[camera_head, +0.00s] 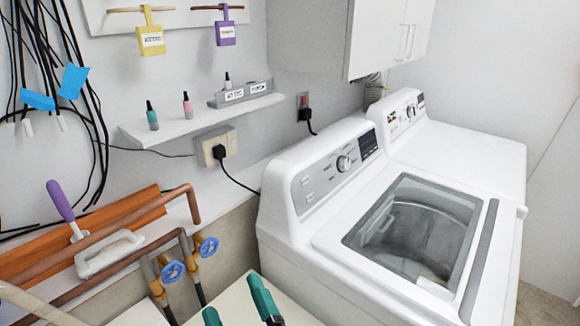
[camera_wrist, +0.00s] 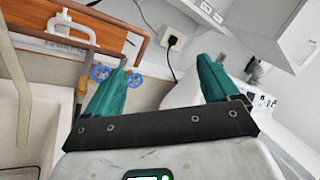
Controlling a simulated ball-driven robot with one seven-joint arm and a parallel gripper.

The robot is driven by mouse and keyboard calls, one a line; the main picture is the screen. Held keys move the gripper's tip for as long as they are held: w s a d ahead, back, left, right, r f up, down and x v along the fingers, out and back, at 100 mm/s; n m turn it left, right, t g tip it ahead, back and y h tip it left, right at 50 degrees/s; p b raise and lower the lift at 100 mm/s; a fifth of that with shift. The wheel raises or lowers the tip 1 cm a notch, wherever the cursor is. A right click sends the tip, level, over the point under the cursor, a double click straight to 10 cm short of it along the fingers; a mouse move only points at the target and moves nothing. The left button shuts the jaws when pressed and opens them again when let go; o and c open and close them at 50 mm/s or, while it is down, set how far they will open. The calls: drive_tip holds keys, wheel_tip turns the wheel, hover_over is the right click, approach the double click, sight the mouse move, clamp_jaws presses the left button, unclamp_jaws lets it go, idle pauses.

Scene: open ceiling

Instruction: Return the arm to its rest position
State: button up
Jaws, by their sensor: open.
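My gripper (camera_wrist: 160,85) shows in the wrist view with its two green fingers spread wide apart and nothing between them. In the head view, the green fingertips of my gripper (camera_head: 238,303) show at the bottom edge, in front of the washing machine's left side. The rest of the arm is out of the head view. The gripper appears apart from the wall, pipes and machine.
A white washing machine (camera_head: 300,255) with a glass lid stands at right, another machine (camera_head: 465,145) behind it. Copper pipes with blue valves (camera_head: 173,270) run at lower left. A shelf (camera_head: 165,130) holds small bottles. A cabinet (camera_head: 335,40) hangs above.

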drive_tip(key=w+d+f+m+h+b, duration=0.1)
drive_tip(key=d+f+m+h, duration=0.1)
drive_tip(key=d+m+h, duration=0.6)
drive_tip(key=w+d+f+m+h+b, duration=0.1)
drive_tip(key=d+f+m+h, duration=0.15)
drive_tip(key=d+m, duration=0.85)
drive_tip(key=s+d+f+m+g+h+b, duration=0.1)
drive_tip(key=s+d+f+m+g+h, duration=0.15)
drive_tip(key=d+f+m, duration=0.35)
drive_tip(key=s+d+f+m+g+h+b, duration=0.1)
drive_tip(key=d+f+m+g+h, duration=0.2)
drive_tip(key=d+m, duration=0.4)
drive_tip(key=s+d+f+m+g+y+b, duration=0.1)
drive_tip(key=s+d+f+m+g, duration=0.2)
drive_tip(key=s+f+m, duration=0.3)
drive_tip(key=s+d+f+m+g+y+b, duration=0.1)
drive_tip(key=s+d+f+m+g+b, duration=0.2)
drive_tip(key=f, duration=0.5)
drive_tip(key=s+a+f+m+g+y, duration=0.1)
drive_tip(key=s+f+m+g+y, duration=0.1)
drive_tip(key=s, duration=0.4)
drive_tip(key=s+a+f+m+g+y, duration=0.1)
drive_tip(key=s+f+m+g+y, duration=0.1)
drive_tip(key=s+m, duration=0.4)
drive_tip(key=shift+s+a+f+g+y, duration=0.2)
drive_tip(key=shift+f+g+y, duration=0.1)
drive_tip(key=shift+f+g, duration=0.55)
